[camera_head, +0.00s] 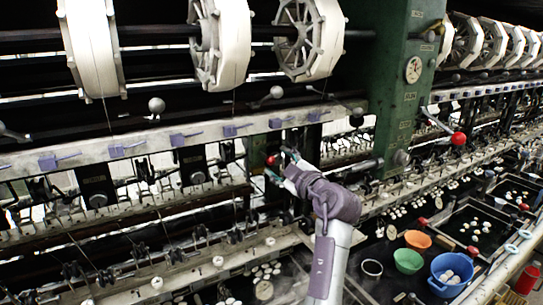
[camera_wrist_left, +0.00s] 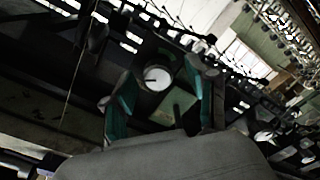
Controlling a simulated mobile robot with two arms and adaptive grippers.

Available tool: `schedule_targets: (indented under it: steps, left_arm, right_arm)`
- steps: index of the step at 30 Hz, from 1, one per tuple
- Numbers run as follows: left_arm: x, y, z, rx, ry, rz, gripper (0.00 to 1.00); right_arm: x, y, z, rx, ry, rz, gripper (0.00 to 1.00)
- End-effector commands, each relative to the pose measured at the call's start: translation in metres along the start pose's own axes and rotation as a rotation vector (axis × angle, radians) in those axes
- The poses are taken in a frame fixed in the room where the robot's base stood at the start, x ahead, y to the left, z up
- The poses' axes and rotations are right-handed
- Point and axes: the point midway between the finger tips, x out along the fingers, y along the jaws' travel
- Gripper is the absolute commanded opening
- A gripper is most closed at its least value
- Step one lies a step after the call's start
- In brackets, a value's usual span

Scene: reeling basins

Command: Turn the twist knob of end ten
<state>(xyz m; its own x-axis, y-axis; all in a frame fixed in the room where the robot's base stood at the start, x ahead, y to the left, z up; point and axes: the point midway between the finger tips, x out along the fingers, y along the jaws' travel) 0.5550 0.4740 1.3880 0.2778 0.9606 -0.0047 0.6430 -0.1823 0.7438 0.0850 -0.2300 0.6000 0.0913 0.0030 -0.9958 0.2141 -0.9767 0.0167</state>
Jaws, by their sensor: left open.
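My left gripper (camera_head: 280,164) reaches the front of the reeling machine, at the green post below the purple levers. Its teal fingers are open in the left wrist view (camera_wrist_left: 166,92). A pale round disc with a dark mark (camera_wrist_left: 157,78) shows between and beyond the fingers; I cannot tell whether it is the twist knob of end ten or whether a finger touches it. A small red ball (camera_head: 270,160) sits right by the fingertips in the head view. No readable number marks end ten. My right gripper is not in view.
Purple levers (camera_head: 182,137) line the rail, and white reels (camera_head: 308,38) hang above. A green upright (camera_head: 400,85) and a red-ended lever (camera_head: 458,138) stand to the right. Blue (camera_head: 452,272), green (camera_head: 408,260) and orange (camera_head: 418,240) bowls lie at lower right.

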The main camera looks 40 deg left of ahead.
Motion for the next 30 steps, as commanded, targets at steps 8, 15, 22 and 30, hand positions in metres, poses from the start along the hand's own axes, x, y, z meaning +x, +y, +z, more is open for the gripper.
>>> schedule_targets:
  steps: [8,15,22,30]
  left_arm:
    - [-0.0013,0.0003,0.0009,0.000,-0.001,0.000,0.58]
    - [-0.0011,0.0002,0.0007,0.000,0.000,0.000,0.28]
    - [-0.0008,0.0002,0.0004,0.000,0.000,0.000,0.00]
    - [-0.0006,-0.0010,0.0009,0.045,0.002,0.000,0.00]
  right_arm:
    - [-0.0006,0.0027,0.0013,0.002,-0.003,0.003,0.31]
    - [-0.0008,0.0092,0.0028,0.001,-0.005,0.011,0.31]
    - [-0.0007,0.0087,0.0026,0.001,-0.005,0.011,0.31]
    - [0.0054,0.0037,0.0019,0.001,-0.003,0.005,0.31]
